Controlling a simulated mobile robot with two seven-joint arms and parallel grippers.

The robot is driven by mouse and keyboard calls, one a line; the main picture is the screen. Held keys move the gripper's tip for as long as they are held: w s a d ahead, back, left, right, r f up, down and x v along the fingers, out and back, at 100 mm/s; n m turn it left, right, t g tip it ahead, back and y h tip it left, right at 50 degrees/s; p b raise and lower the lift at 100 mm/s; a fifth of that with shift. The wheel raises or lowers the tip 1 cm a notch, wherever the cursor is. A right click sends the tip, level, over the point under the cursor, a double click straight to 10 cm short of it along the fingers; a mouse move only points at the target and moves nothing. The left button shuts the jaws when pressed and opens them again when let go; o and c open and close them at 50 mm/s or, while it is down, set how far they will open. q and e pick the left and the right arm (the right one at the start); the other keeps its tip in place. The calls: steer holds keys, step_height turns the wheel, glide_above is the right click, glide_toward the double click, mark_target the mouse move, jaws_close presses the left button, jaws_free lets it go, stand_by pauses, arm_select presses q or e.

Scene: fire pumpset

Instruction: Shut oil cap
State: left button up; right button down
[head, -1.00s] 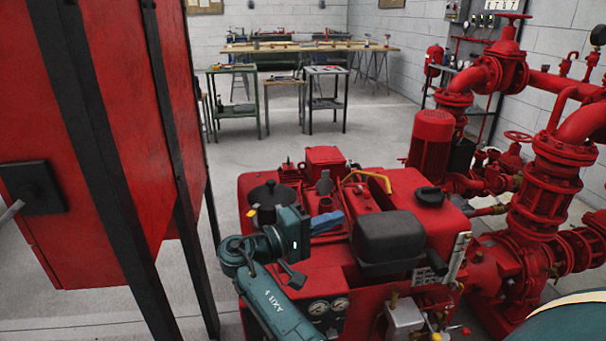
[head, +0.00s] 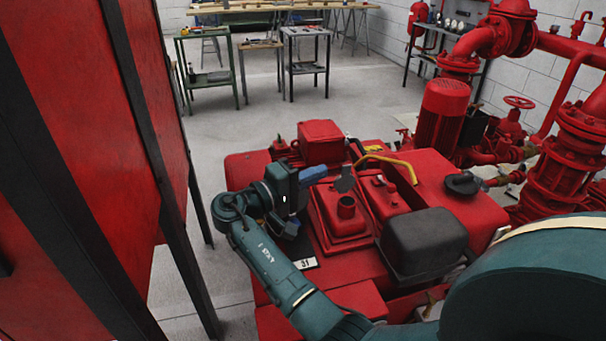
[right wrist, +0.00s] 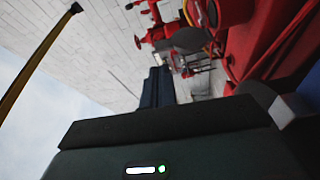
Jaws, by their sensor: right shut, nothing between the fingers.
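A narrow gap seems to lie between the fingertips and the cap, but I cannot tell the depth. In the right wrist view the shut dark blue fingers (right wrist: 157,88) point away from the camera. I cannot make out the cap there for certain. My left gripper is not in view.
A yellow curved handle (head: 388,162) and a dark grey box (head: 424,242) are right of the filler neck. A red box (head: 320,142) stands behind it. A red cabinet with black posts (head: 150,130) fills the left side. Red pipes (head: 560,130) stand at right.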

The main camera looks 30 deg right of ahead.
mark_target(345, 178)
steer(key=d, duration=0.5)
steer(key=shift+w+d, duration=0.1)
steer(key=shift+w, duration=0.05)
